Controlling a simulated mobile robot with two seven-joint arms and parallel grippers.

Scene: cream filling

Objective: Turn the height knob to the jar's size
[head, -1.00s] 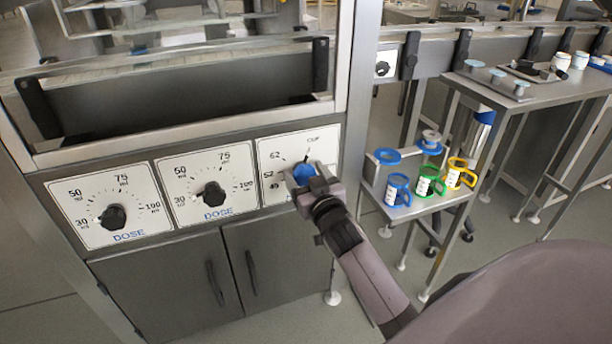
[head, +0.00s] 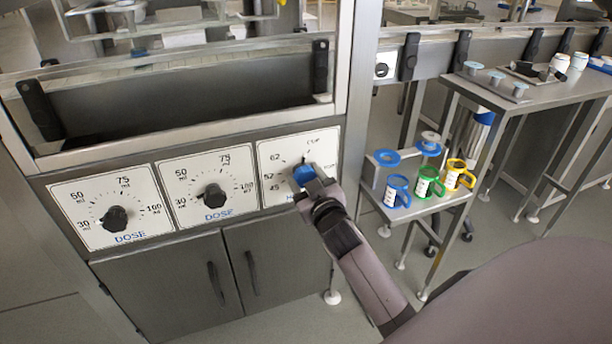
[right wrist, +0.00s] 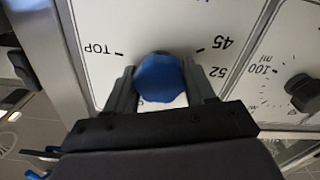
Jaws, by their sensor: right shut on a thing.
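The blue height knob (head: 303,175) sits on the rightmost white dial plate (head: 277,157), whose marks include 62, 52 and 45. My right gripper (head: 312,182) is shut on the knob, its fingers on either side of it. In the right wrist view the blue knob (right wrist: 161,78) is between the two dark fingers, with the marks TOP, 45 and 52 around it. The gripper and knob hide the lower part of the plate, and I cannot read the pointer's exact setting. No jar that I can identify for certain is in view. My left gripper is not in view.
Two dose dials with black knobs (head: 115,218) (head: 214,195) are to the left on the same panel. Cabinet doors (head: 205,285) are below.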

